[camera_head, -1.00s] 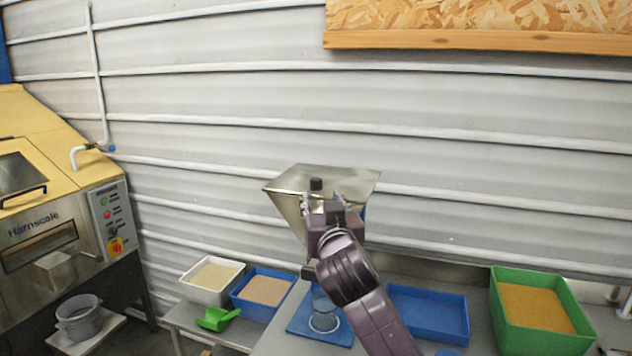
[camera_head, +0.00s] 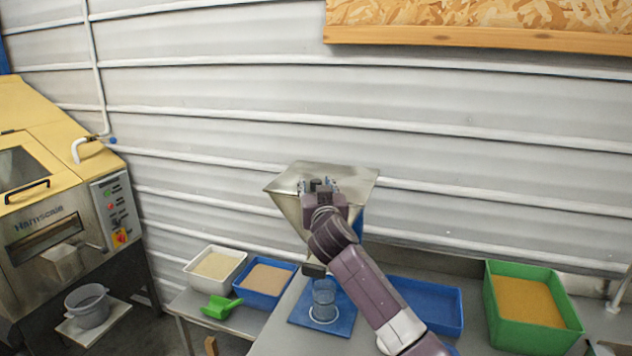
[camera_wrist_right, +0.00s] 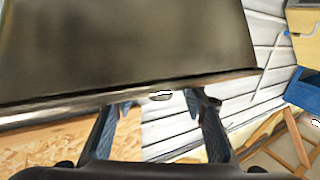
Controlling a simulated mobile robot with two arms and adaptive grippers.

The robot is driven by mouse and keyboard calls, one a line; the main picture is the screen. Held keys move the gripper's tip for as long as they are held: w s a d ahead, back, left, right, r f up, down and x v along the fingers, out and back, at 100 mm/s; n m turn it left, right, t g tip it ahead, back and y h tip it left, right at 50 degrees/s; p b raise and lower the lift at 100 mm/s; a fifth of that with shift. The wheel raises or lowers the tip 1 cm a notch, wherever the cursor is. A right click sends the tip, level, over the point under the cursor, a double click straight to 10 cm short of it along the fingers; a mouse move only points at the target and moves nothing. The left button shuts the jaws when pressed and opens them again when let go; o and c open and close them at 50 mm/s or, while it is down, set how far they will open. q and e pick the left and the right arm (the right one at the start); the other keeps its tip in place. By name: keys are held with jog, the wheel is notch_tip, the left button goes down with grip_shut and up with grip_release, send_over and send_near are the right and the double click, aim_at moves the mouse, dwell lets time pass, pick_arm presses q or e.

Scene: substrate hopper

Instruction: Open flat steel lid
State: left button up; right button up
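The flat steel lid (camera_head: 335,175) lies across the top of the steel hopper (camera_head: 288,206) by the wall and looks closed. In the right wrist view, the lid (camera_wrist_right: 125,45) fills the upper part, with its front edge across the picture. A small bright fitting (camera_wrist_right: 160,95) shows at that edge. My right gripper (camera_head: 320,186) is at the near side of the lid. In the right wrist view, the right gripper's (camera_wrist_right: 150,106) fingers are apart, with nothing between them, just at the lid's edge. Whether they touch it I cannot tell. My left gripper is not in view.
A clear beaker (camera_head: 324,300) stands on a blue mat (camera_head: 344,322) below the hopper. A blue tray (camera_head: 440,302) and a green bin (camera_head: 500,318) are to the right. White (camera_head: 238,262) and blue (camera_head: 262,298) tubs and a green scoop (camera_head: 220,307) are to the left.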

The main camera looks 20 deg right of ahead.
grip_shut()
dwell(0.3)
jog(key=shift+r, duration=0.1)
